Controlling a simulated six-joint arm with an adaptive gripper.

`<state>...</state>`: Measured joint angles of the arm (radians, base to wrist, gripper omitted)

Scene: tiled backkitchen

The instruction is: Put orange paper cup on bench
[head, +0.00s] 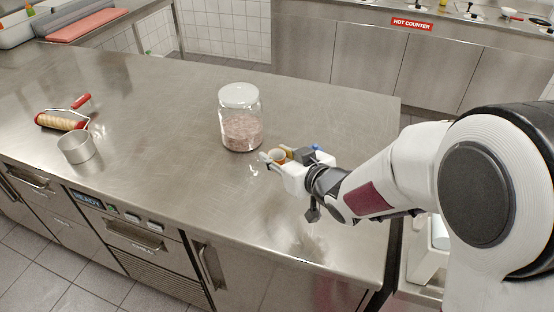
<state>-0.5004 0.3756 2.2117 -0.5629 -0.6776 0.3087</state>
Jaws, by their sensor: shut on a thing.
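The small orange paper cup (277,155) is between the fingers of my gripper (273,158), which is shut on it. My gripper and the cup are over the right part of the steel bench (170,130), just right of and in front of a glass jar. The gripper's body hides part of the cup. I cannot tell from this one view whether the cup's base touches the bench top or is held a little above it.
The glass jar (240,120) with a white lid stands close left of my gripper. A metal ring-shaped container (77,148) and a roller with a red handle (62,120) are at the far left. The bench middle and front are clear.

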